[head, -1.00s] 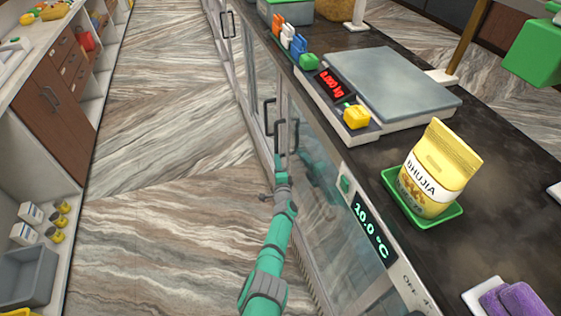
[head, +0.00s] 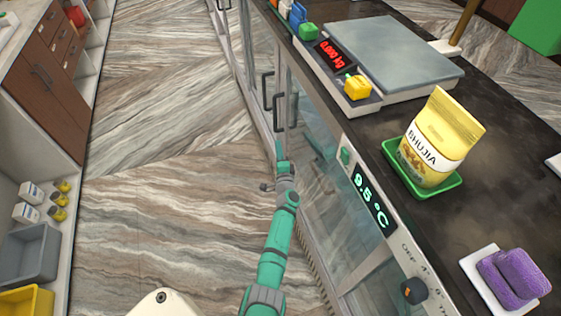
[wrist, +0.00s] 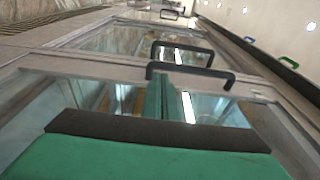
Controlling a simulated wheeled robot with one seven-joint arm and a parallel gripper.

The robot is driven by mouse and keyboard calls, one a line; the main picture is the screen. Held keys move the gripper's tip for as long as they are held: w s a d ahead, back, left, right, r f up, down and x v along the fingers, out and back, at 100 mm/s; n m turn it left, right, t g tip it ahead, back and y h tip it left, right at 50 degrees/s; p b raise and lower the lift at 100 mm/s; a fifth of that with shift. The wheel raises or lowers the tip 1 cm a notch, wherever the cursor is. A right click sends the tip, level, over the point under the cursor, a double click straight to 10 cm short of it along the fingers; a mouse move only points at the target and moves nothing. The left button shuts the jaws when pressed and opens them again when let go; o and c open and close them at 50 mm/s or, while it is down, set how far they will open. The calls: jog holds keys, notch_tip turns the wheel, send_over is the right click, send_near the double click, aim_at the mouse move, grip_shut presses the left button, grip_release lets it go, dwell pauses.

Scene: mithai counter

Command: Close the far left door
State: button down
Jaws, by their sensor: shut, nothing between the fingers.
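Glass doors in dark-handled frames line the counter's aisle side. In the head view, a pair of upright black handles, the left one (head: 267,88) and the right one (head: 279,112), stands just beyond my gripper (head: 279,148). A farther handle (head: 223,4) is at the top edge, on the far stretch of doors. In the wrist view, my gripper (wrist: 165,97) is shut and empty, with its fingertips close to the nearest handle (wrist: 222,78); I cannot tell if they touch. A second handle (wrist: 182,47) lies just beyond. I cannot tell which doors are ajar.
The temperature display (head: 374,200) reads 9.5 °C. The aisle floor (head: 170,150) is clear, with cabinets (head: 50,80) along the left.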

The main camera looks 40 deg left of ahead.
jog(key=v, duration=0.7)
